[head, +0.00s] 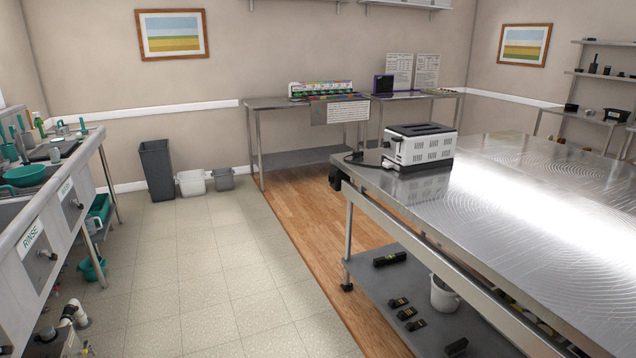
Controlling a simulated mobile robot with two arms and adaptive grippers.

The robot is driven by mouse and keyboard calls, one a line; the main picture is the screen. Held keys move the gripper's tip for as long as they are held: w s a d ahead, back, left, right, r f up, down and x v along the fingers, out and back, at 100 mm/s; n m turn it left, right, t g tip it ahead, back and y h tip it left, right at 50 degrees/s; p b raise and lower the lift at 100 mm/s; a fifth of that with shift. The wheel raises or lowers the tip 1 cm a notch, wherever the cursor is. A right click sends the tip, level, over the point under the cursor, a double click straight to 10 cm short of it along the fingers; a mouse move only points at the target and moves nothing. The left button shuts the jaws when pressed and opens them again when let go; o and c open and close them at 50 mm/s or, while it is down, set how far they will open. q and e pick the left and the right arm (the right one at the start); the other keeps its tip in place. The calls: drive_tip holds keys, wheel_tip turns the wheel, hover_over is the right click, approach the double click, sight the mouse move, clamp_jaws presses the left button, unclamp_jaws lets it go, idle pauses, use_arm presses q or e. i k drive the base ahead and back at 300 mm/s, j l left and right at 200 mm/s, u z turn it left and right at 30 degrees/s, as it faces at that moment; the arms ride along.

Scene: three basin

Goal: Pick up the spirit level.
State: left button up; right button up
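Several shorter black pieces with yellow marks (407,313) lie nearer on the same shelf, and another dark piece (456,346) sits at the bottom edge of the view. Neither of my grippers is in view.
The steel table (540,190) carries a toaster (420,149) at its far left corner. A white bucket (443,295) stands on its lower shelf. A sink counter (45,215) runs along the left. Bins (157,170) stand by the back wall. The tiled floor (200,270) between is mostly clear.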

sight(380, 261)
drive_tip(key=i+j+z, duration=0.1)
drive_tip(key=i+z, duration=0.2)
drive_tip(key=i, duration=0.2)
drive_tip(key=i+j+z, duration=0.25)
drive_tip(key=i, duration=0.25)
drive_tip(key=i+j+z, duration=0.3)
drive_tip(key=i, duration=0.2)
